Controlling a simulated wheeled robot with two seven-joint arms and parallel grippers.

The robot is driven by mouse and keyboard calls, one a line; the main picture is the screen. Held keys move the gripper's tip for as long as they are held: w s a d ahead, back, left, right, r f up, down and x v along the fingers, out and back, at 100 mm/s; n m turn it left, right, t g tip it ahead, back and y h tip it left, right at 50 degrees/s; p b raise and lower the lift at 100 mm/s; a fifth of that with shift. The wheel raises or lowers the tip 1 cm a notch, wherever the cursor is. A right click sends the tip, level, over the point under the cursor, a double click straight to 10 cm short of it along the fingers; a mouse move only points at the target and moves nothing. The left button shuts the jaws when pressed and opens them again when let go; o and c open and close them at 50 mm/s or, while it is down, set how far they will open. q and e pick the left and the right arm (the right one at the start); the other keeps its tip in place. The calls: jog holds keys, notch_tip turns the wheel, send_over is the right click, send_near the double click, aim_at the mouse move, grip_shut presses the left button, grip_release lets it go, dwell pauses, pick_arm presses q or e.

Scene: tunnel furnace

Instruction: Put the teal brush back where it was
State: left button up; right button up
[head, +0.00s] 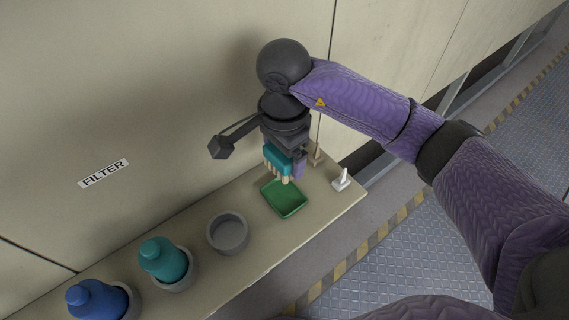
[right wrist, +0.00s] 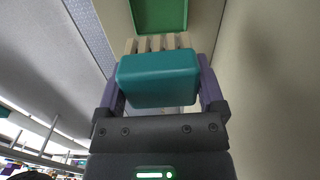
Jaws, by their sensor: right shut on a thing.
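My right gripper (head: 284,163) is shut on the teal brush (head: 277,158) and holds it above the shelf, close to the wall. In the right wrist view the teal brush (right wrist: 158,80) sits between the two purple fingers, with its pale bristles pointing away from the gripper. In the head view the bristles point down over the back part of a shallow green tray (head: 287,199). The green tray also shows beyond the bristles in the right wrist view (right wrist: 160,16). I cannot tell whether the bristles touch it. My left gripper is not in view.
The narrow beige shelf (head: 257,265) also bears a white pointed piece (head: 341,180), a tan piece (head: 317,156) and an empty grey round holder (head: 228,234). A teal bottle (head: 161,259) and a blue bottle (head: 95,299) stand in holders. The wall has a FILTER label (head: 103,173).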

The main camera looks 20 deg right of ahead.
aim_at(284, 196)
notch_tip(284, 196, down, 10)
jog(key=shift+b, duration=1.25)
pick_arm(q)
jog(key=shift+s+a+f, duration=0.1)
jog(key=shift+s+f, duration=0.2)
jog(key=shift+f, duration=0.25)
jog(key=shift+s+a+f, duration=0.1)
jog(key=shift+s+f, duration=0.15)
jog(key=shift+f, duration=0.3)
pick_arm(e)
jog(key=shift+f, duration=0.2)
jog(key=o, duration=0.9)
jog(key=shift+r, duration=0.35)
pick_arm(q)
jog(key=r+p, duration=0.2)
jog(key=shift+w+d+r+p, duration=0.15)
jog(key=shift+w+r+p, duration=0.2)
jog(key=shift+p, duration=0.05)
pick_arm(e)
notch_tip(284, 196, up, 12)
jog(key=shift+f, duration=0.1)
